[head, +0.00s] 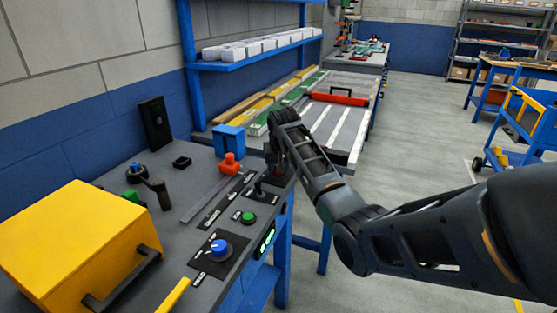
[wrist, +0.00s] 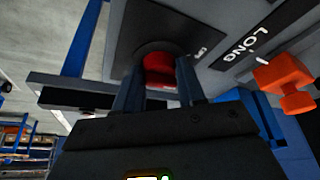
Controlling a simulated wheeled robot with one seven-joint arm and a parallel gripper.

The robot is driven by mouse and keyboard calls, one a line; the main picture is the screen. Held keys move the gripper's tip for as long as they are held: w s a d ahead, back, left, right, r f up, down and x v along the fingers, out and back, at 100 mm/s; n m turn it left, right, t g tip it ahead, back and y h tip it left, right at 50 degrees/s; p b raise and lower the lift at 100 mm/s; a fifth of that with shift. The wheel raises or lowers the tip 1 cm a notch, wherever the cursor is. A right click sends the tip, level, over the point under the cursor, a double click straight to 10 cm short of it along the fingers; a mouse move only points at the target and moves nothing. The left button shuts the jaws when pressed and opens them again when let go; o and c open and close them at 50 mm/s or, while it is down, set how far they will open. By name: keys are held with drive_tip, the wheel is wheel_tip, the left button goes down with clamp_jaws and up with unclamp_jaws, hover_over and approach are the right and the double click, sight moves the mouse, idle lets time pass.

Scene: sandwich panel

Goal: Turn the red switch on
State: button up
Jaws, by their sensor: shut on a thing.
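The red switch (wrist: 158,67) shows in the wrist view on a dark plate (wrist: 140,25) with a small white label that I cannot read surely. My gripper (wrist: 157,84) has one finger on each side of the switch and is shut on it. Its lower part is hidden by the fingers. In the head view my gripper (head: 277,172) reaches down to the far right corner of the grey panel table (head: 120,175). There my arm and fingers mostly hide the switch, and its on or off position cannot be told.
An orange slider knob (head: 231,164) stands left of my gripper. A black lever (head: 258,188), a green button (head: 248,217) and a blue knob (head: 219,249) are nearer. A yellow box (head: 75,250) fills the near left.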

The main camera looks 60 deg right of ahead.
drive_tip(key=m, duration=0.1)
drive_tip(key=m+g+p, duration=0.1)
drive_tip(key=m, duration=0.1)
drive_tip(key=shift+w+a+m+h, duration=0.1)
drive_tip(key=shift+w+m+h, duration=0.05)
drive_tip(key=shift+m+h, duration=0.15)
drive_tip(key=shift+m+g, duration=0.8)
drive_tip(key=shift+m, duration=1)
drive_tip(key=o, duration=1)
drive_tip(key=shift+r, duration=0.1)
drive_tip(key=v, duration=0.7)
drive_tip(key=shift+a+r, duration=0.15)
drive_tip(key=shift+r, duration=0.1)
